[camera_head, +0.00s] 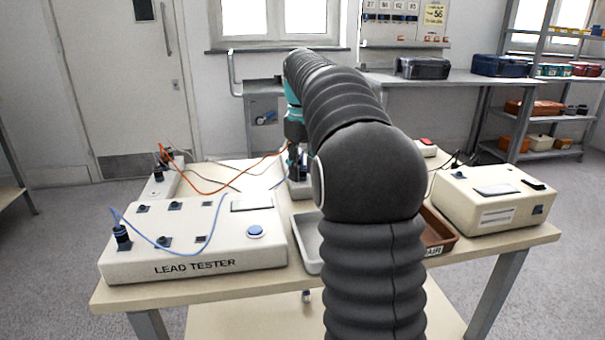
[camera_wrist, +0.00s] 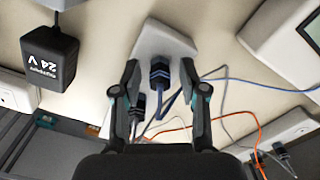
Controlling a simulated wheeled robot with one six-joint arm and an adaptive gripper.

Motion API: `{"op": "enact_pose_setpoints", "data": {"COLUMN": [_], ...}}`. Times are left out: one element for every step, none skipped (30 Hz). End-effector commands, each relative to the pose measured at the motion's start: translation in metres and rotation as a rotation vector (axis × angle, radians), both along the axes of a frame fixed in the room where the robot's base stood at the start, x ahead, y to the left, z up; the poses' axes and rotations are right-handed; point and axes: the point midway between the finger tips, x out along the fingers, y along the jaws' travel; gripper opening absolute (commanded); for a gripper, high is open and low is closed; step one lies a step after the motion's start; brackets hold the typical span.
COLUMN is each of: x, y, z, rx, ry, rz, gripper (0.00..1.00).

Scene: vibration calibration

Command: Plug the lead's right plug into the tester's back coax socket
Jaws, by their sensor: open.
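The tester (camera_head: 190,262) is a cream box marked LEAD TESTER at the left front of the table, with several dark sockets on top. Its back row includes sockets (camera_head: 143,208) and (camera_head: 175,205); I cannot tell which is coax. The lead's left plug (camera_head: 122,240) stands upright at the tester's left side, and its blue cable (camera_head: 150,237) arcs over the top. In the wrist view, a black plug with blue bands (camera_wrist: 160,76) stands on a white block (camera_wrist: 163,42). My gripper (camera_wrist: 160,70) is open, its fingers on either side of this plug.
Another dark plug (camera_wrist: 138,107) stands close by. A black 24 V adapter (camera_wrist: 50,55) lies to the left in the wrist view. Orange cable (camera_head: 215,191) crosses the table. A cream box (camera_head: 490,200) and brown tray (camera_head: 437,233) stand right; a grey tray (camera_head: 307,245) is beside the tester.

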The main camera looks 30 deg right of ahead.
Motion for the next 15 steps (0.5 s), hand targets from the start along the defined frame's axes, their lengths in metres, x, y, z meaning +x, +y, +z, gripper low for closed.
{"op": "enact_pose_setpoints", "data": {"x": [0.0, 0.0, 0.0, 0.0, 0.0, 0.0, 0.0, 0.0, 0.0, 0.0, 0.0, 0.0, 0.0, 0.0, 0.0], "y": [0.0, 0.0, 0.0, 0.0, 0.0, 0.0, 0.0, 0.0, 0.0, 0.0, 0.0, 0.0, 0.0, 0.0, 0.0], "z": [-0.0002, -0.0002, -0.0003, -0.0003, -0.0002, -0.0002, -0.0002, -0.0002, -0.0003, -0.0003, -0.0003, -0.0002, -0.0002, -0.0001, 0.0], "rx": [0.0, 0.0, 0.0, 0.0, 0.0, 0.0, 0.0, 0.0, 0.0, 0.0, 0.0, 0.0, 0.0, 0.0, 0.0], "ry": [0.0, 0.0, 0.0, 0.0, 0.0, 0.0, 0.0, 0.0, 0.0, 0.0, 0.0, 0.0, 0.0, 0.0, 0.0], "rz": [0.0, 0.0, 0.0, 0.0, 0.0, 0.0, 0.0, 0.0, 0.0, 0.0, 0.0, 0.0, 0.0, 0.0, 0.0], "gripper": [0.43, 0.43, 0.43, 0.35, 0.28, 0.18, 0.1, 0.03, 0.0, 0.0, 0.0, 0.0, 0.0, 0.0, 0.0]}}
